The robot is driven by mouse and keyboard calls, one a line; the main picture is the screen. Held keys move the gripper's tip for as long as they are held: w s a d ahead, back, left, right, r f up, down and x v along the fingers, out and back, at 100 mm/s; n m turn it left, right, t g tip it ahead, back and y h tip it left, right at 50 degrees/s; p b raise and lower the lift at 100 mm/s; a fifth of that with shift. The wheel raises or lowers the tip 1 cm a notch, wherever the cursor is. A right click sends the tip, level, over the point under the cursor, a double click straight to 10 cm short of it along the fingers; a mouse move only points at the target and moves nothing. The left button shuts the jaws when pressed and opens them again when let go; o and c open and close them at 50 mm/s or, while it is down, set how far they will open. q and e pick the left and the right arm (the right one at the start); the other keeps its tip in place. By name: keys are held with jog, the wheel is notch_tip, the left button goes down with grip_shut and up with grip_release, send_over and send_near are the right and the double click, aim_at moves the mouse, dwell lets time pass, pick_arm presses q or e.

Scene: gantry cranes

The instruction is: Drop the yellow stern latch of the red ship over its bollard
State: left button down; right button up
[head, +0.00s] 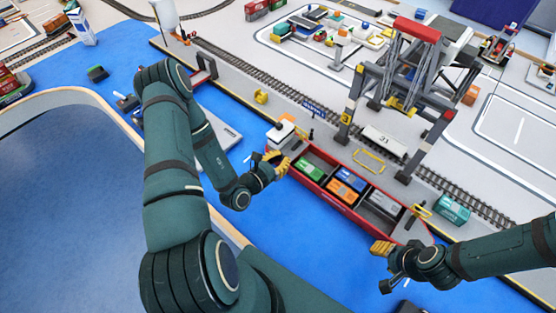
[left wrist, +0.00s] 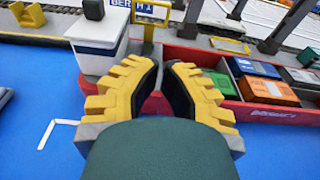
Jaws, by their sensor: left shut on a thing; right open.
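The red ship (head: 340,205) lies along the quay. Its white deckhouse (head: 278,138) is at the stern, on the left; it also shows in the left wrist view (left wrist: 100,38). My left gripper (head: 277,162) is at the stern beside the deckhouse. In the left wrist view its yellow-padded fingers (left wrist: 168,66) are shut around the yellow stern latch (left wrist: 149,45), whose upper loop stands above the fingertips. The fingers partly hide its lower part. I cannot clearly pick out the bollard. My right gripper (head: 380,266) is open and empty over the water near the bow.
Green, orange and grey containers (head: 345,188) lie in the ship's hold. A grey gantry crane (head: 400,85) stands over the rail track behind the ship. A yellow frame (head: 369,160) lies on the quay. A teal container (head: 452,209) stands right of the bow.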

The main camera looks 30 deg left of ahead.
pick_arm(q)
jog(key=w, duration=0.3)
jog(key=w+d, duration=0.1)
jog(key=w, duration=0.5)
jog(key=shift+w+d, duration=0.15)
jog(key=shift+w, duration=0.2)
pick_arm(e)
jog(key=shift+f, duration=0.1)
jog(key=shift+d, duration=0.15)
